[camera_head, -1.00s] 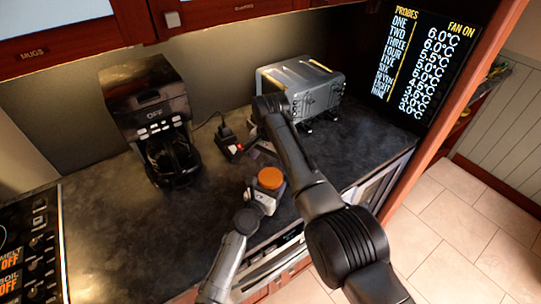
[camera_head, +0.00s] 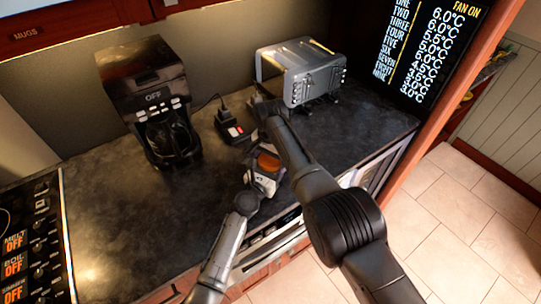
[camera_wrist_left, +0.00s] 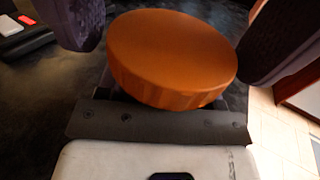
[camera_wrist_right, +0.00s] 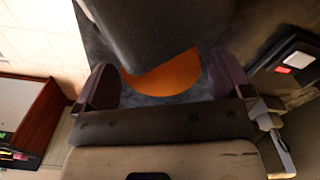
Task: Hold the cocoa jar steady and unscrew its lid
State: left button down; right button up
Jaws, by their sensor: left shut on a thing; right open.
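The cocoa jar (camera_head: 264,181) stands near the counter's front edge, with its round orange lid (camera_head: 268,162) on top. The lid fills the middle of the left wrist view (camera_wrist_left: 172,55). My left gripper (camera_head: 256,190) is shut on the jar's body, its dark fingers either side below the lid; the grip itself is mostly hidden. My right gripper (camera_head: 262,115) is open, just behind and above the jar. In the right wrist view, the lid (camera_wrist_right: 168,78) shows between its spread fingers, apart from them, partly covered by a dark grey body at the top.
A coffee maker (camera_head: 150,85) stands at the back left and a silver toaster (camera_head: 310,72) at the back right. A black block with a red switch (camera_head: 231,128) lies behind the jar. The stove (camera_head: 35,235) is far left; the counter (camera_head: 120,220) between is clear.

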jog(key=shift+c, duration=0.3)
jog(key=c, duration=0.9)
jog(key=n, duration=1.6)
jog(key=shift+n, duration=0.3)
jog(key=shift+r, duration=0.2)
jog(key=shift+r, duration=0.85)
